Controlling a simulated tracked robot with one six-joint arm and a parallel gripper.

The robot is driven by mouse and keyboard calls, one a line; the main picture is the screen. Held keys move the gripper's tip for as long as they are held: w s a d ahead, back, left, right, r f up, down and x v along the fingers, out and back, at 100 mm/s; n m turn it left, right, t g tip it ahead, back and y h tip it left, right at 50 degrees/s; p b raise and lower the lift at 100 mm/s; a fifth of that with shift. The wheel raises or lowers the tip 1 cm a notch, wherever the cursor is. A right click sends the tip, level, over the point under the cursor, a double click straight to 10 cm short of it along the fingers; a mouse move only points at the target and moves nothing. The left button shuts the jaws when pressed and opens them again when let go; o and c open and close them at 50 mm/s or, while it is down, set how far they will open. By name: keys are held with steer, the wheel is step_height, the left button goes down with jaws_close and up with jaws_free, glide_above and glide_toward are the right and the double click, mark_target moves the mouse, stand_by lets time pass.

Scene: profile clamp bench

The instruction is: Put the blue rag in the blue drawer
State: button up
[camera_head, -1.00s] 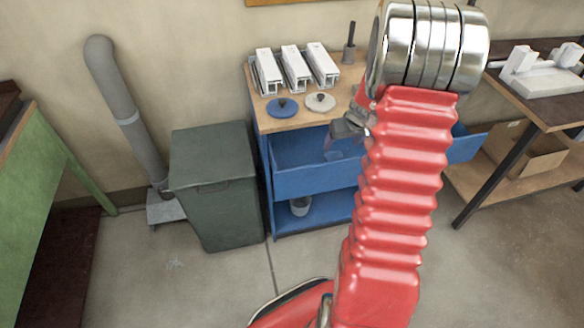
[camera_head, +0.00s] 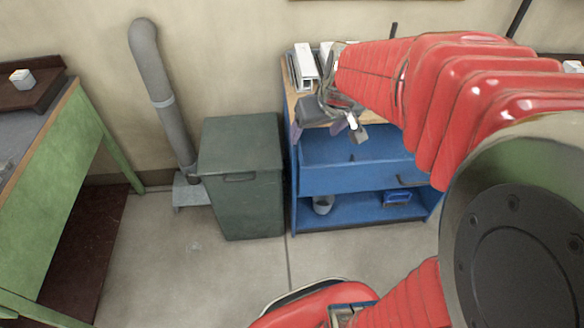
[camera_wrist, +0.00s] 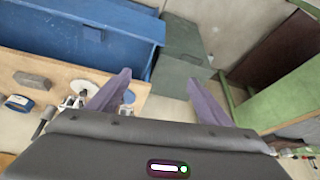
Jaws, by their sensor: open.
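The blue drawer (camera_head: 345,180) is pulled out of the blue cabinet, below its wooden top. It also shows in the wrist view (camera_wrist: 75,30), at the upper left. My gripper (camera_head: 324,120) is above the left part of the cabinet's top, near the drawer's back left. In the wrist view my gripper (camera_wrist: 155,95) has its two purple fingers wide apart, with nothing between them. I cannot pick out the blue rag for certain in either view. My arm hides part of the cabinet top and the drawer's right side.
A dark green bin (camera_head: 240,180) stands left of the cabinet. A grey pipe (camera_head: 160,90) rises behind it. A green bench (camera_head: 50,180) is at the left. The wooden top holds white profiles (camera_head: 303,68), a grey block (camera_wrist: 32,80) and a white disc (camera_wrist: 85,88). The floor in front is clear.

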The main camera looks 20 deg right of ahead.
steer(key=s+a+r, duration=0.2)
steer(key=s+a, duration=0.3)
steer(key=s, duration=0.2)
steer(key=s+a+r+n, duration=0.1)
steer(key=s+a+r, duration=0.2)
steer(key=s+a, duration=0.3)
steer(key=shift+s+a+t, duration=0.15)
steer(key=shift+s+t, duration=0.15)
steer(key=shift+s, duration=0.75)
